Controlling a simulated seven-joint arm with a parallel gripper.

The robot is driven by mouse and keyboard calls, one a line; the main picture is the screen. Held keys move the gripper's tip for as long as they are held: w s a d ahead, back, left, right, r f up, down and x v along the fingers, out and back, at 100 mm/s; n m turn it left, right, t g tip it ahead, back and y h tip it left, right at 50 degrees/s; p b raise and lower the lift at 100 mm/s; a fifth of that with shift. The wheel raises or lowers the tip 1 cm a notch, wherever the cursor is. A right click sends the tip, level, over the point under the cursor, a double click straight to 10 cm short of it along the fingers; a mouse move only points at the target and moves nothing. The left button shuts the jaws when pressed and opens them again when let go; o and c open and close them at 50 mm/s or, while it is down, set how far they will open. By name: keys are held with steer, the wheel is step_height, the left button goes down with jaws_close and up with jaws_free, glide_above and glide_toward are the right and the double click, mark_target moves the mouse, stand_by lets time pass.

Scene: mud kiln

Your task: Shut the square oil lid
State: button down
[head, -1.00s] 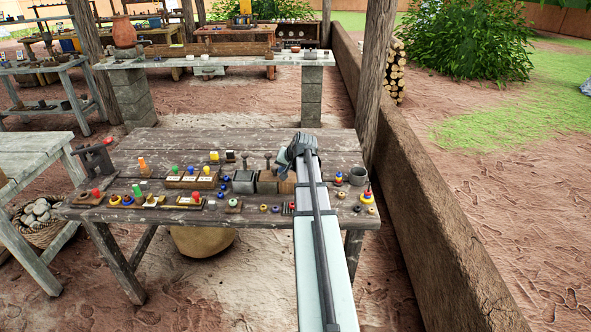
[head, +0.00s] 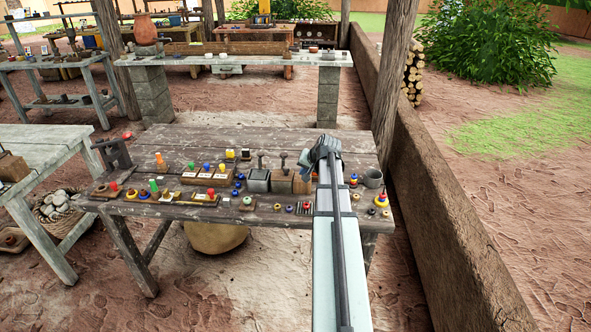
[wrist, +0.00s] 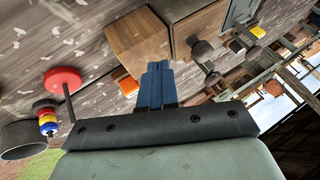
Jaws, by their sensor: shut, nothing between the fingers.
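My gripper (head: 325,148) is over the right part of the table, beside the row of boxes; my arm hides part of the table. In the wrist view its blue-grey fingers (wrist: 159,82) are shut, with nothing between them. A wooden box (head: 303,183) is just left of it; a large brown box shows ahead of the fingers in the wrist view (wrist: 140,45). Left of it stand a box with an upright dark handle (head: 281,182) and a grey metal box (head: 257,182). No oil label is readable, so I cannot tell which has the square oil lid, or whether it is open.
The plank table (head: 200,143) is bare at the back. A grey cup (head: 373,178) and ring stacks (head: 382,199) stand to the right. Pegs in blocks (head: 203,175) and small rings line the front left. A wooden post (head: 392,80) and low mud wall (head: 440,210) border the right.

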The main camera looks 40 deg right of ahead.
steer(key=v, duration=1)
